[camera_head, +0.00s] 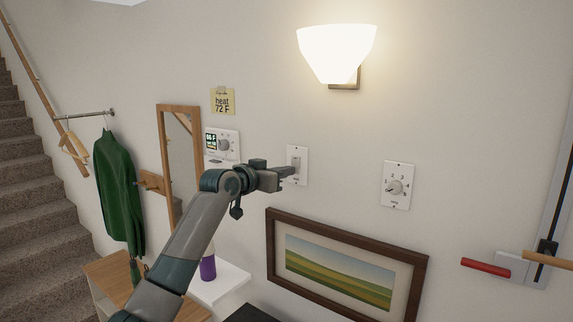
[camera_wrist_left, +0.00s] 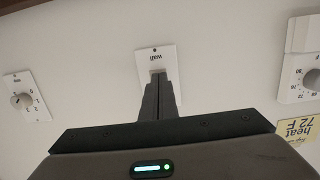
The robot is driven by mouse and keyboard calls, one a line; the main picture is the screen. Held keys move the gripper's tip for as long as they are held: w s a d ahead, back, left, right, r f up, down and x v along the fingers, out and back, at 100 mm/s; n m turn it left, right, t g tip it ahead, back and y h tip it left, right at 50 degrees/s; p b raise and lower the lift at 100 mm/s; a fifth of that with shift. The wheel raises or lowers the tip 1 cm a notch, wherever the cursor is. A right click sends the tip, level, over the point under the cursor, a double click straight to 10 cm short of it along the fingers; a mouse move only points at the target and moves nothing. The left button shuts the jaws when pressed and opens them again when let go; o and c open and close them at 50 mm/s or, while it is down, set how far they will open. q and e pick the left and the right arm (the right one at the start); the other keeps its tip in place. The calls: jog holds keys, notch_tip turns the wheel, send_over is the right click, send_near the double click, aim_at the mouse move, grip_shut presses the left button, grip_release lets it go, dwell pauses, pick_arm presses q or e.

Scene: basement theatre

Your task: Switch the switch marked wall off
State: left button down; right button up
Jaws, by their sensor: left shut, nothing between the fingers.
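The switch marked wall (camera_head: 302,154) is a white plate on the wall, right of the thermostat. In the left wrist view the plate (camera_wrist_left: 154,55) appears upside down, and its label reads "wall". My left gripper (camera_head: 287,172) is shut and empty, its fingertips in front of the lower part of the plate. In the wrist view the shut fingers (camera_wrist_left: 158,82) cover the middle of the plate and hide the toggle. I cannot tell whether they touch it. The wall lamp (camera_head: 337,50) above is lit. My right gripper is not in view.
A thermostat (camera_head: 222,143) is left of the switch, under a yellow "heat 72 F" note (camera_head: 222,101). A numbered dial (camera_head: 396,186) is to the right. A framed landscape (camera_head: 340,271) hangs below. A mirror (camera_head: 181,150) and green garment (camera_head: 120,190) are left. A purple object (camera_head: 208,268) stands on a white surface.

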pick_arm(q)
jog(key=shift+w+d+f, duration=0.1)
jog(key=shift+w+d, duration=0.1)
jog(key=shift+w, duration=0.05)
dwell(0.3)
jog(key=t+h+b, duration=0.1)
jog(key=t+b, duration=0.1)
jog(key=b, duration=0.4)
jog(key=shift+w+d+r, duration=0.1)
jog(key=shift+r, duration=0.1)
